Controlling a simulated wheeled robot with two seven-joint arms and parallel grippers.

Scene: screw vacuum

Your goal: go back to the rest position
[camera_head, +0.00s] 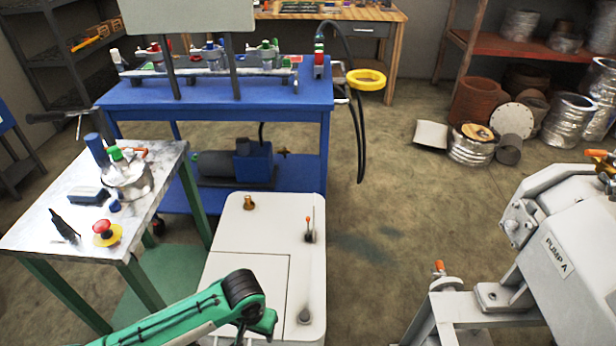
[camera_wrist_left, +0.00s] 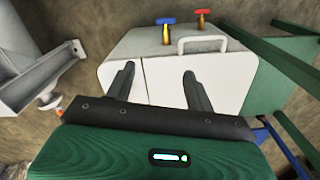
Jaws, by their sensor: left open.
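My left arm (camera_head: 190,315) comes in from the lower left in the head view, green with a black joint, over the near part of a white cabinet. Its fingers cannot be made out there. In the left wrist view my left gripper (camera_wrist_left: 157,80) is open, with two dark fingers apart and nothing between them. Beyond the fingers is the white cabinet (camera_wrist_left: 165,85), with a handle (camera_wrist_left: 202,45), a blue-topped brass valve (camera_wrist_left: 166,30) and a red-topped one (camera_wrist_left: 202,19). My right gripper is not in view.
A marble-topped table (camera_head: 50,205) with parts stands left of the white cabinet (camera_head: 245,270). A blue workbench (camera_head: 220,95) stands behind it. A grey machine marked PUMP A (camera_head: 580,240) is at the right. The floor (camera_head: 390,215) between cabinet and pump is clear.

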